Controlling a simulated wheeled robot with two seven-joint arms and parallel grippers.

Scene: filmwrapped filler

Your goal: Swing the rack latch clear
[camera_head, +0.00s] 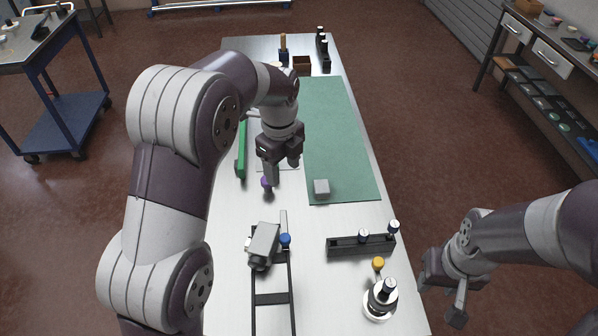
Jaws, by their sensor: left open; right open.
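A black frame like a rack (271,299) lies along the near left of the table. At its far end are a grey block (264,243) and a thin grey bar (284,221) with a blue knob (285,239) near its end; the bar looks like the latch, but I cannot tell for sure. My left gripper (281,171) is open and points down above the table, beyond the bar and apart from it. A purple knob (267,182) is just below its left finger. My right gripper (441,298) is open and empty, off the table's right edge.
A green mat (336,140) carries a small grey cube (321,188). A black holder (345,247) with white-capped pieces, a yellow knob (378,263) and a round white-based item (380,303) stand at the near right. A green bar (241,152) lies left of my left gripper.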

